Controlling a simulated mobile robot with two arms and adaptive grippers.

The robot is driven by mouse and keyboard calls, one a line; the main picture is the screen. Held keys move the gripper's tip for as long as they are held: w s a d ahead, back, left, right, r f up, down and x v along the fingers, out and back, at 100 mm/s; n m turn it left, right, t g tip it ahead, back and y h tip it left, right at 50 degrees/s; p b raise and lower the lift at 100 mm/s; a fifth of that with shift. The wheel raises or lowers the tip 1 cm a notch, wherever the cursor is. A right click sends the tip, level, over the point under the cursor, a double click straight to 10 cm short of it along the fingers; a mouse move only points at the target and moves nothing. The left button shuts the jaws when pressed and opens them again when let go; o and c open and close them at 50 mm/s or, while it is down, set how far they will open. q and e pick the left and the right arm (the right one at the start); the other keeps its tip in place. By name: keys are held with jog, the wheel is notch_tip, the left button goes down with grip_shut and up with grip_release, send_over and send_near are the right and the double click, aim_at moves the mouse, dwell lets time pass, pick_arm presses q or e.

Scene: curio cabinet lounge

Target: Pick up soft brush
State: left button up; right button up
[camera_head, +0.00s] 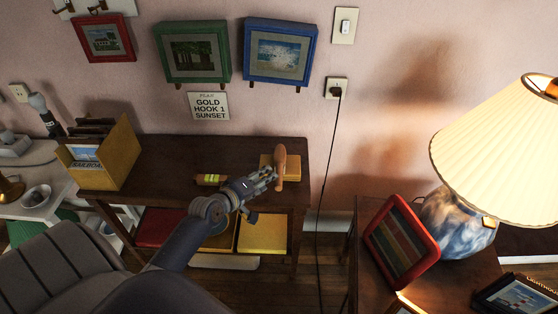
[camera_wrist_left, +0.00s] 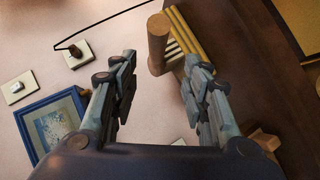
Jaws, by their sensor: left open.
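A wooden handle (camera_head: 280,162), which seems to be the soft brush, stands roughly upright by a yellow-tan block (camera_head: 266,161) on the dark wooden table. In the left wrist view the handle (camera_wrist_left: 158,38) shows at the top, beside a yellow and cream striped piece (camera_wrist_left: 183,36). I cannot make out bristles. My left gripper (camera_head: 268,175) is just left of and in front of the handle. Its two fingers (camera_wrist_left: 159,68) are open and apart, with the handle beyond and between their tips. I see no grip on it. My right gripper is not in view.
Framed pictures (camera_head: 281,51) hang above. A black cord (camera_head: 325,165) drops right of the table. A lamp (camera_head: 460,215) and red frame (camera_head: 402,240) stand at right.

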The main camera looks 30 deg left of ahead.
aim_at(279, 173)
pick_arm(q)
jog(key=x, duration=0.5)
jog(key=d+x, duration=0.1)
jog(key=x, duration=0.1)
jog(key=shift+w+f, duration=0.1)
jog(key=shift+w, duration=0.1)
jog(key=shift+w+a+f, duration=0.1)
jog(key=shift+w+f, duration=0.1)
jog(key=shift+w, duration=0.3)
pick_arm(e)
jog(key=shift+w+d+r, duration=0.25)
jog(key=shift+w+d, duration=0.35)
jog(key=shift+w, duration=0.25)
pick_arm(q)
jog(key=shift+c, duration=0.3)
jog(key=c, duration=0.9)
grip_shut()
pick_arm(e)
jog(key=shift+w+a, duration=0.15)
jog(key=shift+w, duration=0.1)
